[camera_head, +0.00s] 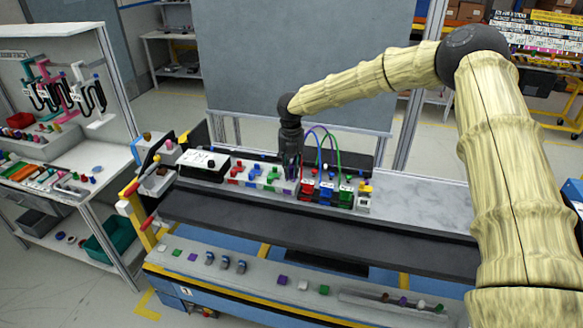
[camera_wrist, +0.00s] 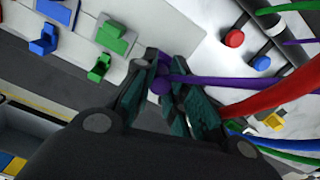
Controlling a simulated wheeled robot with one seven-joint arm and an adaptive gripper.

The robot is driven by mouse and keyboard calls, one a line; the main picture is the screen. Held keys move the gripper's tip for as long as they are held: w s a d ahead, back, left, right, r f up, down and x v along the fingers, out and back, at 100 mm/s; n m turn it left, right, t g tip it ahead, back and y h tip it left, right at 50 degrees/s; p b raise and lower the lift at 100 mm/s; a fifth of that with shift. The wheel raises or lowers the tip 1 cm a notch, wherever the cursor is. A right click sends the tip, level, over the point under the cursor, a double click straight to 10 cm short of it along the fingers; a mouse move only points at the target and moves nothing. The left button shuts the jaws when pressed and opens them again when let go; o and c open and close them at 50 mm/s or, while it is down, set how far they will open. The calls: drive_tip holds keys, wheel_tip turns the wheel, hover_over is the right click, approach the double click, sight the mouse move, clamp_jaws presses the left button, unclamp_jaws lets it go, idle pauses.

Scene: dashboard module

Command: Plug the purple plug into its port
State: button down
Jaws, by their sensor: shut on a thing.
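My gripper (camera_head: 291,174) points down over the bench, at the right end of the white panel (camera_head: 232,174). In the wrist view its dark green fingers (camera_wrist: 168,88) are closed around the small purple plug (camera_wrist: 160,82), which shows between the fingertips. A purple cable (camera_wrist: 235,80) runs from the plug to the right. The plug's port is hidden or too small to make out; the gripper covers that part of the panel. I cannot tell whether the plug touches the panel.
The panel carries red, blue and green connectors, with a green one (camera_wrist: 113,38) left of my gripper. Red, blue and green blocks with arching cables, including a green block (camera_head: 345,197), stand close to the right. Marble bench top (camera_head: 420,207) is clear farther right.

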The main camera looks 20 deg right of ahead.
sight(291, 166)
drive_tip(key=shift+f, duration=0.3)
drive_tip(key=shift+r, duration=0.35)
drive_tip(key=shift+r+p, duration=0.45)
drive_tip(key=shift+r, duration=0.2)
drive_tip(key=shift+p, duration=0.3)
idle(1.3)
drive_tip(key=shift+f+b, duration=0.4)
drive_tip(key=shift+f, duration=0.6)
idle(0.4)
drive_tip(key=c, duration=1.3)
unclamp_jaws()
drive_tip(key=shift+c, duration=0.2)
drive_tip(key=shift+r, duration=0.2)
wheel_tip(291, 166, up, 12)
drive_tip(key=shift+f, duration=0.15)
